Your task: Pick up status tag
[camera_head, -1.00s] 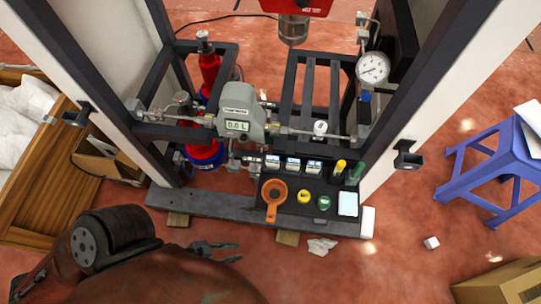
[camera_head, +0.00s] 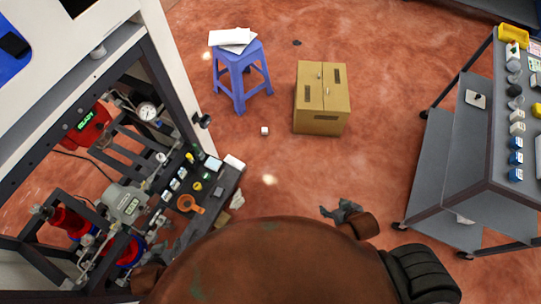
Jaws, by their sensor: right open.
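I cannot tell for sure which item is the status tag. A small pale square plate with a dark spot (camera_head: 475,99) is on the grey cart (camera_head: 455,150) at right. Small cards (camera_head: 534,65) lie near the cart's far right edge, partly cut off by the frame. My right gripper (camera_head: 335,212) is open and empty over the bare floor, left of the cart and apart from it. My left gripper is not clearly visible; only a brown part of my arm shows at lower left.
The dispenser frame (camera_head: 160,75) stands at left, with an orange ring-shaped tool (camera_head: 188,203) on its ledge. A blue stool (camera_head: 240,72) and a cardboard box (camera_head: 322,98) stand on the floor. A yellow bin (camera_head: 513,35) is on the cart. Floor between box and cart is clear.

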